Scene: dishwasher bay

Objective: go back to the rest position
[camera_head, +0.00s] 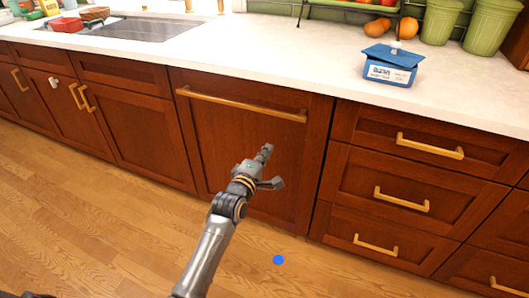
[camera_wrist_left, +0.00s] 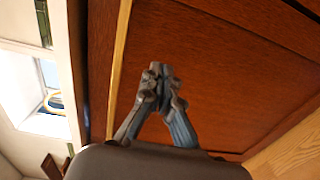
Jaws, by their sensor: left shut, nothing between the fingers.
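My left gripper (camera_head: 264,166) is in front of the wide wooden panel (camera_head: 225,140) with the long brass bar handle (camera_head: 240,105), below that handle and apart from it. In the left wrist view the fingers (camera_wrist_left: 160,80) meet at their tips with nothing between them. The brass handle (camera_wrist_left: 119,65) runs upright to the left of the fingers there, and the wooden panel (camera_wrist_left: 230,80) fills the background. The panel is closed. My right gripper is in neither view.
Closed drawers with brass handles (camera_head: 402,199) stand to the right, closed cabinets (camera_head: 130,115) to the left. The pale counter (camera_head: 270,50) holds a blue box (camera_head: 390,66), green pots (camera_head: 490,28) and a sink (camera_head: 135,28). A blue dot (camera_head: 278,260) shows over the clear wooden floor.

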